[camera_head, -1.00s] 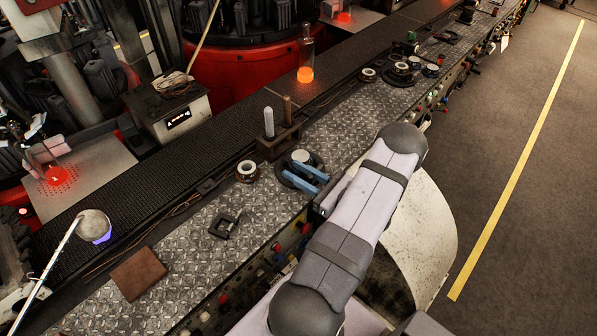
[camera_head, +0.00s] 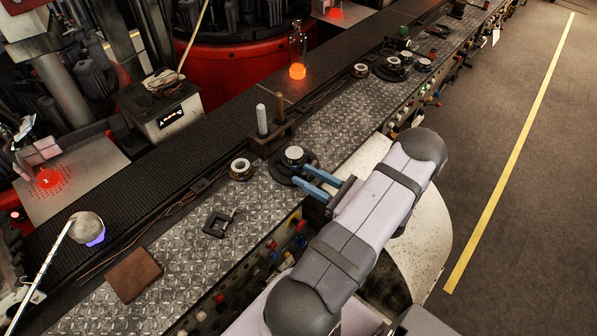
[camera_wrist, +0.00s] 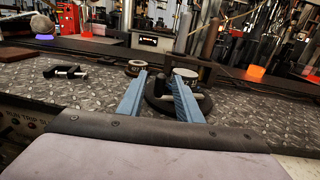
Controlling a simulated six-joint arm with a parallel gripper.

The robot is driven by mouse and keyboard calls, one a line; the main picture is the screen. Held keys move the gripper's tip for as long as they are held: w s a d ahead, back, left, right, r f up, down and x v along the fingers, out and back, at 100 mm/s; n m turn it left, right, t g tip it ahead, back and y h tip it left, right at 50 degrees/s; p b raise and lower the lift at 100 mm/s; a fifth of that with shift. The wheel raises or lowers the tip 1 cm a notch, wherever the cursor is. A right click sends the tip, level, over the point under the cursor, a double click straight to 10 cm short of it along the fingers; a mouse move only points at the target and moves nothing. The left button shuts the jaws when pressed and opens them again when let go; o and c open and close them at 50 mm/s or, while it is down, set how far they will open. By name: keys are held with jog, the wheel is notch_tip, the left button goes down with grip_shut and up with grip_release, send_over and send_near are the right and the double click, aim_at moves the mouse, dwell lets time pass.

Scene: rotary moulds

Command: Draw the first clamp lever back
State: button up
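In the wrist view the base carries a white-topped cylinder (camera_wrist: 186,73) and a black lever (camera_wrist: 161,85) with an upright knob. My gripper (camera_head: 301,173) has two blue fingers reaching toward the near side of this clamp. In the wrist view my gripper (camera_wrist: 157,77) is open, with the lever's knob showing in the gap between the fingertips. I cannot tell whether either finger touches it.
A white-topped ring (camera_head: 241,169) and a black C-shaped clamp (camera_head: 220,223) lie to the left. A stand with two upright rods (camera_head: 270,120) is behind. Another clamp (camera_head: 390,69) sits farther along the bench. A glowing bottle (camera_head: 297,62) stands on the dark conveyor.

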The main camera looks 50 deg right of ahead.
jog(key=shift+s, duration=1.35)
jog(key=shift+b, duration=0.3)
